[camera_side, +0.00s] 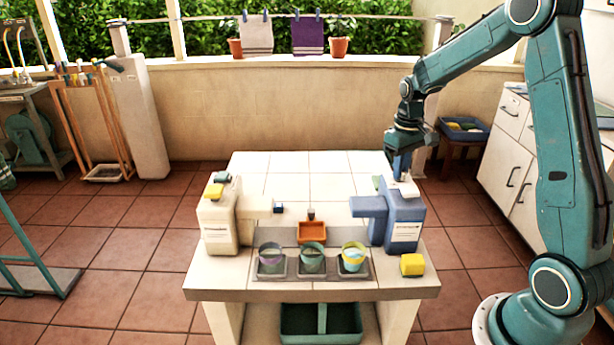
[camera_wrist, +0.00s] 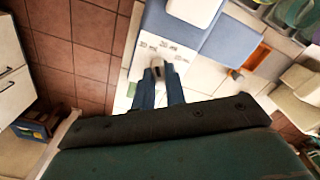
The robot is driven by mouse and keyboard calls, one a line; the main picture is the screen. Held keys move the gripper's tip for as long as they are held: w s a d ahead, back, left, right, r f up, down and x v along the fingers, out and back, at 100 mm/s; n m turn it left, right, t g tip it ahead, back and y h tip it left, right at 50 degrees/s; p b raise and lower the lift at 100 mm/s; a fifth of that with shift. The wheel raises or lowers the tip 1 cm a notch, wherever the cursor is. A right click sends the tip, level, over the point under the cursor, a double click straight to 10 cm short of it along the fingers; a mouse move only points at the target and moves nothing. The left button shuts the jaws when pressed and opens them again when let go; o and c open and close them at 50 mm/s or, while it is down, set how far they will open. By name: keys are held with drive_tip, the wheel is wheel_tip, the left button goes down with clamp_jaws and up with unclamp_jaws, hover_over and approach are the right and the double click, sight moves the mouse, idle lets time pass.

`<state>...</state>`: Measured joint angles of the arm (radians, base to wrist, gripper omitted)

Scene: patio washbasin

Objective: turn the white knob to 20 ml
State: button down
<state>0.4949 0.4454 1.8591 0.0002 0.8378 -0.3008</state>
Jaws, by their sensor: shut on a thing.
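The blue dispenser (camera_side: 404,222) stands at the right of the tiled table, its spout (camera_side: 368,207) pointing left. In the wrist view a white dial face (camera_wrist: 146,50) with small printed marks lies beside the blue body (camera_wrist: 236,40); the marks are too small to read. My gripper (camera_side: 401,176) points down at the dispenser's top. In the wrist view its two blue fingers are close together at the dial, shut on the small white knob (camera_wrist: 157,64). The fingers hide most of the knob, and its setting cannot be read.
A cream dispenser (camera_side: 221,224) stands at left. The table's back is clear.

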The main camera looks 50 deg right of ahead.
drive_tip(key=m, duration=0.6)
drive_tip(key=shift+m, duration=0.4)
drive_tip(key=c, duration=1.4)
unclamp_jaws()
drive_tip(key=shift+c, duration=0.2)
drive_tip(key=shift+r, duration=0.15)
wheel_tip(320, 180, up, 14)
drive_tip(key=shift+f, duration=0.2)
drive_tip(key=shift+a, duration=0.1)
